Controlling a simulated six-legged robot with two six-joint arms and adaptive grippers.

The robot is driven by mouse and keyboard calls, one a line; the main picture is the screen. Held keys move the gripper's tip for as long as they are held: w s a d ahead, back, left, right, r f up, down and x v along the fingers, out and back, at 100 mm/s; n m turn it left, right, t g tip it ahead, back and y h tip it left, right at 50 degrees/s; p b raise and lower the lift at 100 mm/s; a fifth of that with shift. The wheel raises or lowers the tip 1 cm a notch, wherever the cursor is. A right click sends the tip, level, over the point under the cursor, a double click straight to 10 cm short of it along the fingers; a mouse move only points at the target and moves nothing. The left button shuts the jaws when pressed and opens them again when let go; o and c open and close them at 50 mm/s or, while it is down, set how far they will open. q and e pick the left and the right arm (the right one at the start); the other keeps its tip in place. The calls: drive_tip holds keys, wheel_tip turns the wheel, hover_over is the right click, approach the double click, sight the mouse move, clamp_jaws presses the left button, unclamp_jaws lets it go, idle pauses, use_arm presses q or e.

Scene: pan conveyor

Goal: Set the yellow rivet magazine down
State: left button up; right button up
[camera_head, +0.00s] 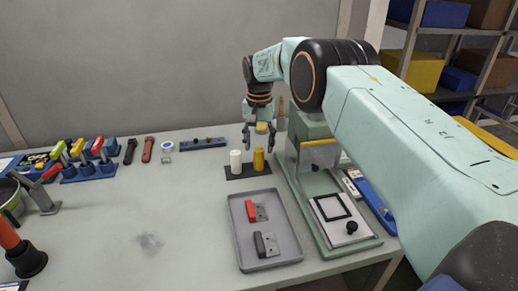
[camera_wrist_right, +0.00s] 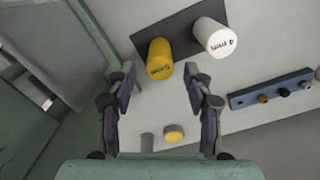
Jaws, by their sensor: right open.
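The yellow rivet magazine (camera_head: 258,159) stands upright on the right side of a dark base plate (camera_head: 234,175), beside a white magazine (camera_head: 236,161). In the right wrist view, the yellow magazine (camera_wrist_right: 160,59) and the white one (camera_wrist_right: 215,37) show their lettered sides. My right gripper (camera_head: 258,138) is open and empty, just above and behind the yellow magazine. In the wrist view its two fingers (camera_wrist_right: 162,95) are apart, with the yellow magazine beyond them and no contact visible. My left gripper is not in view.
A grey tray (camera_head: 242,232) with a red and a black part lies in front. A green press-like fixture (camera_head: 318,205) stands close on the right. A blue rack (camera_head: 203,143) lies at the left. A yellow-topped round item (camera_wrist_right: 173,133) stands behind the magazines. The table's middle is mostly clear.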

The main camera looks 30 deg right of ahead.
sight(259, 149)
wheel_tip(259, 149, up, 10)
drive_tip(key=p, duration=0.1)
drive_tip(key=shift+f, duration=0.15)
